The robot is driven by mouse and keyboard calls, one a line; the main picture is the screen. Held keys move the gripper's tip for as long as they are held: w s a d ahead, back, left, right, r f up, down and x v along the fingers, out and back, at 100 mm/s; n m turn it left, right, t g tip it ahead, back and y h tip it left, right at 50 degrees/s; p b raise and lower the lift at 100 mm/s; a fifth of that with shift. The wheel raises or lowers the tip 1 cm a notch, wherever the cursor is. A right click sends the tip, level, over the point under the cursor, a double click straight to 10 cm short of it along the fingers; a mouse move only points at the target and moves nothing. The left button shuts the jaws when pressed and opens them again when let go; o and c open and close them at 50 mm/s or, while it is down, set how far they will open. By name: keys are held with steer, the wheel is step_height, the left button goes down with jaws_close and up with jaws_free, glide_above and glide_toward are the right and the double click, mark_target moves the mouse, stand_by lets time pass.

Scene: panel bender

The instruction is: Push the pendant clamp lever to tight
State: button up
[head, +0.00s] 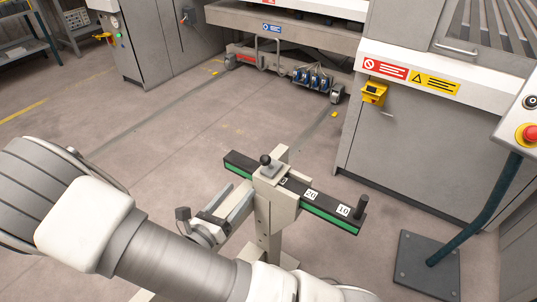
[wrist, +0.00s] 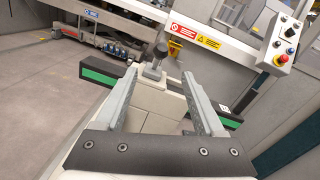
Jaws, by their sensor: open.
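A short lever with a dark ball knob (head: 265,160) stands on top of a pale clamp block (head: 275,200) in the middle of the head view. It looks close to upright; whether it is tight cannot be told. The lever (wrist: 158,55) also shows in the wrist view, beyond and between my fingertips. My gripper (head: 240,190) is open and empty, just left of the block. Its two fingers (wrist: 158,79) point toward the block, with the knob apart from them. The control pendant (head: 520,130), with a red button, is at the right edge on a teal arm.
A black and green bar (head: 325,215) with number labels runs through the block and has a dark peg at its right end. A grey machine cabinet (head: 410,150) stands behind at right. A dark base plate (head: 428,265) lies on the floor. Floor at left is clear.

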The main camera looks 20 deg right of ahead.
mark_target(268, 163)
steer(key=b+x, duration=0.2)
steer(key=x, duration=1.5)
steer(key=shift+d, duration=0.1)
steer(key=shift+r, duration=0.1)
jaws_close()
stand_by(0.6)
